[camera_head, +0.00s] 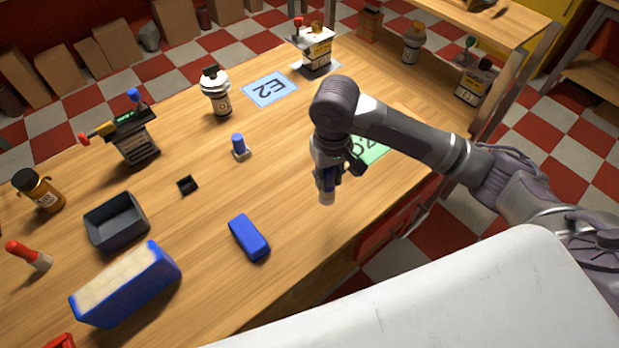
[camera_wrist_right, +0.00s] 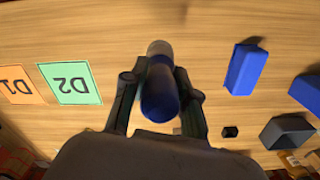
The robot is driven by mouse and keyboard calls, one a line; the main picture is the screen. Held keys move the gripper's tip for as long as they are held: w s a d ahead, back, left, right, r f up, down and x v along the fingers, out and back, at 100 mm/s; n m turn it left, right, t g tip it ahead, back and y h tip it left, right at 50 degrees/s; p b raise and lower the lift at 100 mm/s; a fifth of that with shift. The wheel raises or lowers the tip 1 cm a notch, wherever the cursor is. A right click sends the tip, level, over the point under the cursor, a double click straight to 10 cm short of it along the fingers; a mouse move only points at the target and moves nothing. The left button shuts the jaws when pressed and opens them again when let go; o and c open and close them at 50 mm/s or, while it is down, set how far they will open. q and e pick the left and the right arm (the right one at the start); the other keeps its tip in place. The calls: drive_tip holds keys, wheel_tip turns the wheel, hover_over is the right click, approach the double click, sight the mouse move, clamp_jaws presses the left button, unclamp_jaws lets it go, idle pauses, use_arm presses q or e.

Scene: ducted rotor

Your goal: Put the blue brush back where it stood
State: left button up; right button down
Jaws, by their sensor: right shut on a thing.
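My right gripper (camera_head: 328,178) is shut on the blue brush (camera_head: 328,188) and holds it over the table's near right part. The brush points downward, with a dark blue upper part and a pale lower end. In the right wrist view, the brush (camera_wrist_right: 160,92) sits between the two fingers (camera_wrist_right: 158,105), its blue end towards the camera. Whether its lower end touches the table is unclear. My left gripper is out of view.
A green D2 card (camera_head: 372,148) lies behind my right gripper. Bare wood surrounds the brush.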

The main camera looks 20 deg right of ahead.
drive_tip(key=shift+w+a+f+p, duration=0.2)
drive_tip(key=shift+w+a+f, duration=0.4)
drive_tip(key=shift+w+f, duration=0.7)
drive_tip(key=shift+w+a+f+p, duration=0.25)
drive_tip(key=shift+w+a+f, duration=0.3)
drive_tip(key=shift+w+f, duration=0.8)
drive_tip(key=shift+w+a+f+p, duration=0.2)
drive_tip(key=shift+w+a+f, duration=0.55)
drive_tip(key=shift+f, duration=0.95)
drive_tip(key=shift+d+f, duration=0.15)
drive_tip(key=c, duration=0.9)
unclamp_jaws()
drive_tip(key=shift+w, duration=0.1)
wheel_tip(320, 180, up, 12)
drive_tip(key=b, duration=0.1)
drive_tip(key=shift+r, duration=0.2)
drive_tip(key=shift+f, duration=0.1)
